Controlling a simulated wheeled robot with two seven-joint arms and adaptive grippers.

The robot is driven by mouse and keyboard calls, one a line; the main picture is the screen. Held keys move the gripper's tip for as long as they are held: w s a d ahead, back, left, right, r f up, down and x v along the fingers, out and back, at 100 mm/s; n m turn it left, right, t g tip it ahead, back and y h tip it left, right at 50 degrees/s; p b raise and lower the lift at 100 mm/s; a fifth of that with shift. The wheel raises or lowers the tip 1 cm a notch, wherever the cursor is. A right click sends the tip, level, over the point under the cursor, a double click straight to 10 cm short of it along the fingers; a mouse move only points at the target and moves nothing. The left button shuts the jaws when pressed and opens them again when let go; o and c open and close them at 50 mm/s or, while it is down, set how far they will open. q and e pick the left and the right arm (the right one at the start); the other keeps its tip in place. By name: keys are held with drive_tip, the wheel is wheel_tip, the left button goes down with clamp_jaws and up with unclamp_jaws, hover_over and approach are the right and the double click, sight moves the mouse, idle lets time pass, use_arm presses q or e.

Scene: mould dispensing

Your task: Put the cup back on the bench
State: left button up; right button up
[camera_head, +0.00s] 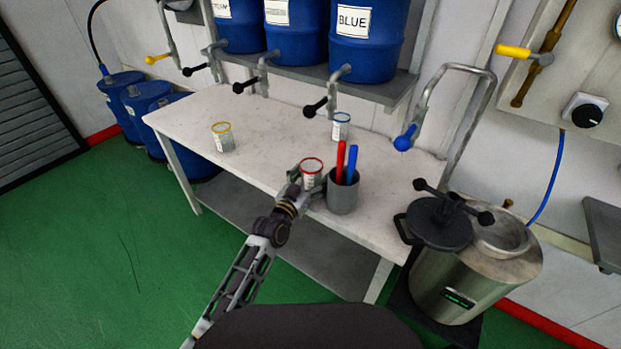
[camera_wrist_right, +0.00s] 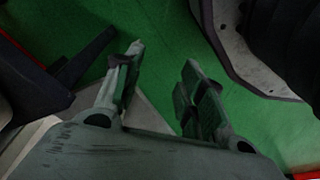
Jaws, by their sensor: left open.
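A white cup with a red rim (camera_head: 312,179) stands upright at the front edge of the white bench (camera_head: 262,128). My left gripper (camera_head: 303,183) is open at the cup's left and front side. Its fingers are small here, and I cannot tell whether they touch the cup. A yellow-rimmed cup (camera_head: 222,138) stands on the bench's left part, and a blue-rimmed cup (camera_head: 341,127) stands toward the back. My right gripper (camera_wrist_right: 163,58) is open and empty above the green floor in the right wrist view; it does not show in the head view.
A grey holder (camera_head: 343,195) with a red and a blue stick stands close to the red-rimmed cup's right. Taps with levers (camera_head: 316,107) hang over the bench's back. A steel pot (camera_head: 470,270) stands at the right. The bench's middle is clear.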

sight(306, 184)
use_arm(q)
drive_tip(key=shift+r, duration=0.1)
drive_tip(key=shift+v, duration=1.2)
drive_tip(key=p+v, duration=0.1)
drive_tip(key=v, duration=0.3)
drive_tip(key=shift+a, duration=0.1)
drive_tip(key=v, duration=0.5)
drive_tip(key=shift+s+p, duration=0.25)
drive_tip(key=shift+p, duration=0.05)
use_arm(e)
drive_tip(key=f, duration=0.1)
drive_tip(key=d+f, duration=0.1)
drive_tip(key=s+d+f, duration=0.1)
drive_tip(key=f, duration=0.1)
drive_tip(key=shift+s, duration=0.1)
